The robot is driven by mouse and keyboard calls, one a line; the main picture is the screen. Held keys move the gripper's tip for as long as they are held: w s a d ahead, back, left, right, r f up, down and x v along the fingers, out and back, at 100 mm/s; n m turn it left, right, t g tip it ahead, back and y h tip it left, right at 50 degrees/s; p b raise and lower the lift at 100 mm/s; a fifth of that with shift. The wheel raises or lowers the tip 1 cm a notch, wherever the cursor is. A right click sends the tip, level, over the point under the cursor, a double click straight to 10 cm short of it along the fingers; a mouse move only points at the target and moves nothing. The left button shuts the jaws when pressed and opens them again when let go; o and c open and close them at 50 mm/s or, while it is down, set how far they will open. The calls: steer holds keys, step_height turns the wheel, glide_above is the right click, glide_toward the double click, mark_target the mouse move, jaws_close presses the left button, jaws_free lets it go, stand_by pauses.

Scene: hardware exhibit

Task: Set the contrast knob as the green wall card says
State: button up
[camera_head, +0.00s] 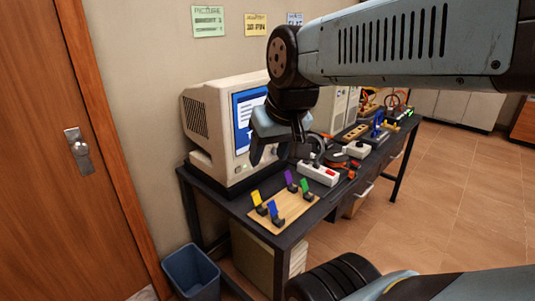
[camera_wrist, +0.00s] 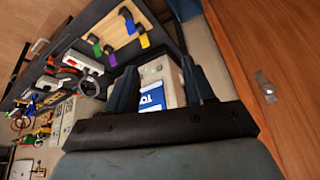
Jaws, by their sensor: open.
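The green card (camera_head: 208,21) is on the wall at the top left; its heading seems to read "PICTURE", and the smaller lines are too blurred to read surely. Below it on the bench stands a beige computer monitor (camera_head: 204,122) with a blue and white screen (camera_head: 243,115). Small controls (camera_head: 238,169) show low on its front; I cannot tell which is the contrast knob. My gripper (camera_head: 269,156) is open and empty in front of the monitor, covering part of the screen. In the wrist view the monitor's front (camera_wrist: 158,70) shows between my two spread fingers (camera_wrist: 158,76).
A wooden board (camera_head: 270,212) with several coloured clips lies at the bench's near end. A white power strip (camera_head: 318,173), cables and tools lie to the right. A blue bin (camera_head: 190,272) stands on the floor by the wooden door (camera_head: 55,180). Floor on the right is clear.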

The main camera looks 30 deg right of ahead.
steer(key=w+d+f+m+g+y, duration=0.2)
steer(key=w+f+m+y, duration=0.9)
steer(key=w+m, duration=0.25)
steer(key=w+d+f+m+t+h, duration=0.1)
steer(key=d+f+m+t, duration=0.3)
steer(key=d, duration=0.4)
steer(key=w+d+f+m+t+h, duration=0.2)
steer(key=w+d+f+m+t, duration=0.2)
steer(key=d, duration=0.4)
steer(key=w+d+f+m+t+h, duration=0.2)
steer(key=d+f+m+t, duration=0.2)
steer(key=d+m, duration=0.4)
steer(key=shift+w+d+t, duration=0.15)
steer(key=shift+w+t, duration=0.05)
steer(key=shift+t, duration=0.7)
steer(key=x, duration=1.3)
steer(key=shift+w+f, duration=0.15)
steer(key=shift+w, duration=0.2)
steer(key=shift+c, duration=0.4)
